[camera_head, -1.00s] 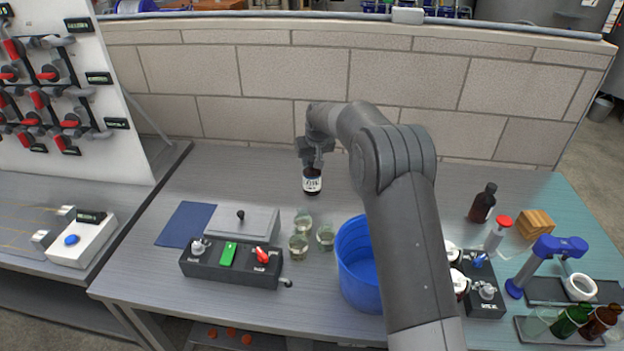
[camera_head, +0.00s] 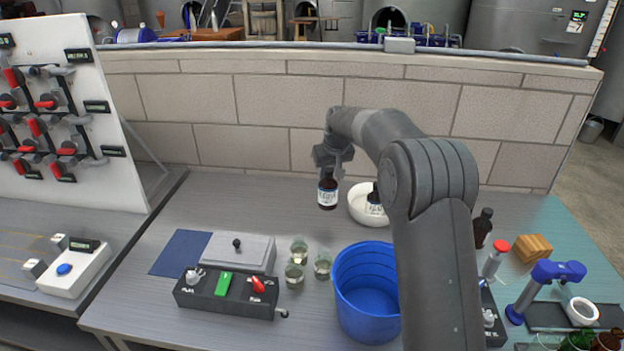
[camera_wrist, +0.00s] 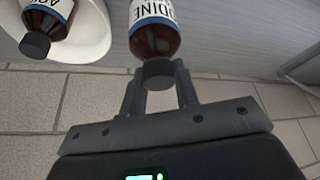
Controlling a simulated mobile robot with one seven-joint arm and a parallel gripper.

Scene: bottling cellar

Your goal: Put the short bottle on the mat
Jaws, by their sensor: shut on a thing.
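My gripper (camera_head: 328,168) is shut on the dark cap of a brown bottle (camera_head: 327,194) with a white and blue label. In the wrist view the held bottle (camera_wrist: 153,35) hangs between the fingers (camera_wrist: 159,82), its label partly reading "ODINE". I cannot tell which of the two is shorter. The flat blue mat (camera_head: 179,253) lies bare at the left of the table, left of and nearer than my gripper.
A grey lidded box (camera_head: 240,252), a black control box (camera_head: 225,294) and several small glasses (camera_head: 299,250) stand between the mat and a blue bucket (camera_head: 365,285). A dark bottle (camera_head: 483,227) and wooden block (camera_head: 533,249) stand right. A block wall (camera_head: 240,115) closes the back.

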